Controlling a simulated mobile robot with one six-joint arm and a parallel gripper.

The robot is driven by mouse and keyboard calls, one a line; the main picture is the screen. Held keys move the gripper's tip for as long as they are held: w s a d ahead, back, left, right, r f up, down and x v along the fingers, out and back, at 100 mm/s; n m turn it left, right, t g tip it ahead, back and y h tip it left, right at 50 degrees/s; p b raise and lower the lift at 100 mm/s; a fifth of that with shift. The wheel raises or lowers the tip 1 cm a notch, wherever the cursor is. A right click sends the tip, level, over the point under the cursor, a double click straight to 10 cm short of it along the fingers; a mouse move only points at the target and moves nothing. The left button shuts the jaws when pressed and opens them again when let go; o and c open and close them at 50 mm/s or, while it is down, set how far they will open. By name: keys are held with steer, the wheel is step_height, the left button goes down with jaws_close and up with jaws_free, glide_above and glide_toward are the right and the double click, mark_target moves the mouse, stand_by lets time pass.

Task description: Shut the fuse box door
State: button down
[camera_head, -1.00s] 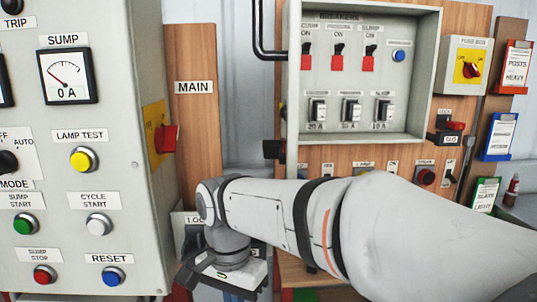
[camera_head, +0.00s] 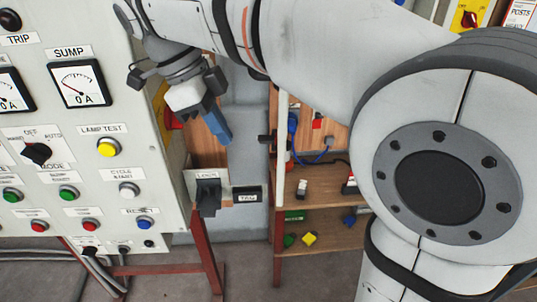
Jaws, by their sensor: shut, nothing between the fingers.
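My gripper (camera_head: 222,137), with blue fingers, is shut and empty. It points down and right, beside the right side of the grey control panel, apart from the pale strip. A narrow pale upright strip (camera_head: 281,170) with a dark knob (camera_head: 266,138) stands right of the gripper. It may be an open door seen edge-on, but I cannot tell. My arm hides most of the wooden board between, including the breaker cabinet.
The grey control panel (camera_head: 55,130) with buttons and a gauge fills the left. A switch plate (camera_head: 208,190) sits below my gripper. A wooden shelf (camera_head: 320,185) with small items and a blue cable (camera_head: 293,125) is right of the strip. Floor shows below.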

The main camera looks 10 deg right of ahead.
steer(key=s+d+f+p, duration=0.1)
steer(key=d+f+p, duration=0.1)
steer(key=d+f, duration=0.5)
steer(key=shift+f, duration=0.5)
steer(key=shift+s+d, duration=0.1)
